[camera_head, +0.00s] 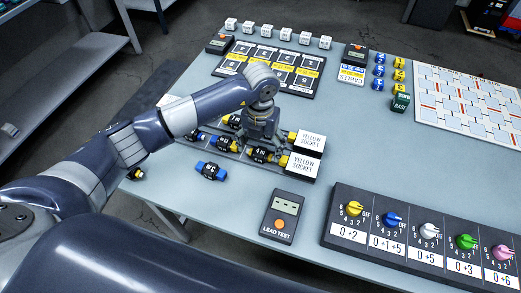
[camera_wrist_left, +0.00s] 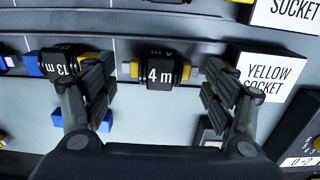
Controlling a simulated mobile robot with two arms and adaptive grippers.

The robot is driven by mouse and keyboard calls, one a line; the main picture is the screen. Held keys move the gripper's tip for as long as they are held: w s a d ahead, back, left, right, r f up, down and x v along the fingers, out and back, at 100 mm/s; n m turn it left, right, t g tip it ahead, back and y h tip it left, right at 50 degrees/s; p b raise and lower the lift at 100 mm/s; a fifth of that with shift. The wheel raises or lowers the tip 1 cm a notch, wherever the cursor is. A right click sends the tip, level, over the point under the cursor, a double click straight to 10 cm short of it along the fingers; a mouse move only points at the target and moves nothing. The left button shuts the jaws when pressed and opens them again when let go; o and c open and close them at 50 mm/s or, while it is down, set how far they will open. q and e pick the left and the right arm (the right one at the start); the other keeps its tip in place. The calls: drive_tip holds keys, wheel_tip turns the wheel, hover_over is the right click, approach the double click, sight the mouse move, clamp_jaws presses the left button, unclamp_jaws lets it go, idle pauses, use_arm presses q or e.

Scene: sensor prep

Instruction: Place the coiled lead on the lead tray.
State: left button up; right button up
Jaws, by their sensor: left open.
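A coiled lead marked 4 m (camera_wrist_left: 161,70), black with yellow ends, lies between the spread fingers of my left gripper (camera_wrist_left: 158,80) in the wrist view. The gripper is open, and a gap shows on both sides of the lead. In the head view my left gripper (camera_head: 264,146) points down over a grey tray (camera_head: 228,152) with rows of leads and yellow socket blocks (camera_head: 303,164). A second lead marked 13 (camera_wrist_left: 62,62) is partly behind the left finger. A blue-ended coiled lead (camera_head: 211,171) lies on the table in front of the tray. My right gripper is out of view.
A lead tester (camera_head: 283,216) and a dark panel of coloured knobs (camera_head: 420,235) stand in front and to the right. A numbered dark board (camera_head: 270,70) lies behind, with white cubes beyond it. A gridded white board (camera_head: 470,100) lies at the right. Table between is clear.

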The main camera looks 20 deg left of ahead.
sight(261, 151)
use_arm(q)
wheel_tip(261, 151, up, 10)
drive_tip(key=b, duration=0.1)
drive_tip(key=shift+b, duration=0.3)
idle(0.3)
